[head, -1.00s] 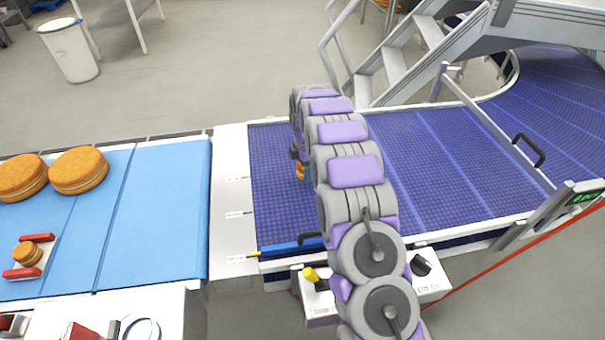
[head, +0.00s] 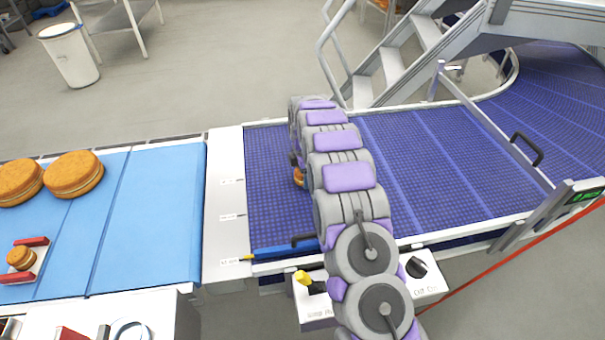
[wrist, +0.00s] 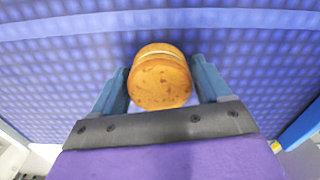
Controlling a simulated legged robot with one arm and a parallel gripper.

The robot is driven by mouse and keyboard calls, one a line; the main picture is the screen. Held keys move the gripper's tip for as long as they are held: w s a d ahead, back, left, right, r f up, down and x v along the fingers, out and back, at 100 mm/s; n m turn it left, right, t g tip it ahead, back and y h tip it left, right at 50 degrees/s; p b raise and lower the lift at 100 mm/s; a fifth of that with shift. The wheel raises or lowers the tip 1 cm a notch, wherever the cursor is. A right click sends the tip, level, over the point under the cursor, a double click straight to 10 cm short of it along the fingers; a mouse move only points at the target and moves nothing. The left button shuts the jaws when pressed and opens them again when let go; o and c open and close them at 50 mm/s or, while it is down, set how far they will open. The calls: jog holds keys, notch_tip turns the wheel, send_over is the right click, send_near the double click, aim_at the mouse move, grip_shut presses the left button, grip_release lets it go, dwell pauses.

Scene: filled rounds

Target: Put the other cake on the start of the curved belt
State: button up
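A small round golden cake (wrist: 160,80) with a pale filling line sits between the two fingers of my gripper (wrist: 161,84) in the wrist view. The fingers flank it closely on both sides and appear shut on it. In the head view only a sliver of this cake (head: 299,178) shows beside my arm, over the left end of the curved blue-violet belt (head: 420,150). The gripper itself is mostly hidden behind my arm there. I cannot tell whether the cake touches the belt.
A light blue belt (head: 150,220) at left bears two large cakes (head: 74,174) and a small cake (head: 21,257) between red blocks. A pale plate (head: 224,200) joins the belts. A control box (head: 315,312), a black handle (head: 527,148) and metal stairs (head: 395,75) stand nearby.

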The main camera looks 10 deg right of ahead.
jog(key=shift+o, duration=1.4)
jog(key=shift+a, duration=0.85)
jog(key=shift+d+r, duration=0.2)
jog(key=shift+r, duration=0.15)
jog(key=r, duration=0.1)
jog(key=r+p, duration=0.1)
jog(key=r, duration=0.1)
jog(key=d+r, duration=0.1)
jog(key=r, duration=0.1)
jog(key=shift+r, duration=0.2)
jog(key=s+r+m+p, duration=0.1)
jog(key=s+r+m, duration=0.1)
jog(key=s+r, duration=0.4)
jog(key=s+r+m, duration=0.3)
jog(key=s+r, duration=0.1)
jog(key=r, duration=0.5)
jog(key=s+r+m, duration=0.3)
jog(key=s, duration=0.4)
jog(key=s+r+m, duration=0.2)
jog(key=s, duration=0.5)
jog(key=s+m, duration=0.3)
jog(key=s, duration=0.6)
jog(key=s+f+m+g, duration=0.1)
jog(key=s+m, duration=0.2)
jog(key=s, duration=0.7)
jog(key=s+m, duration=0.3)
jog(key=s, duration=0.6)
jog(key=shift+s+a+f+m+g, duration=0.15)
jog(key=shift+s+f+m+g, duration=0.1)
jog(key=shift+s+m+g, duration=0.15)
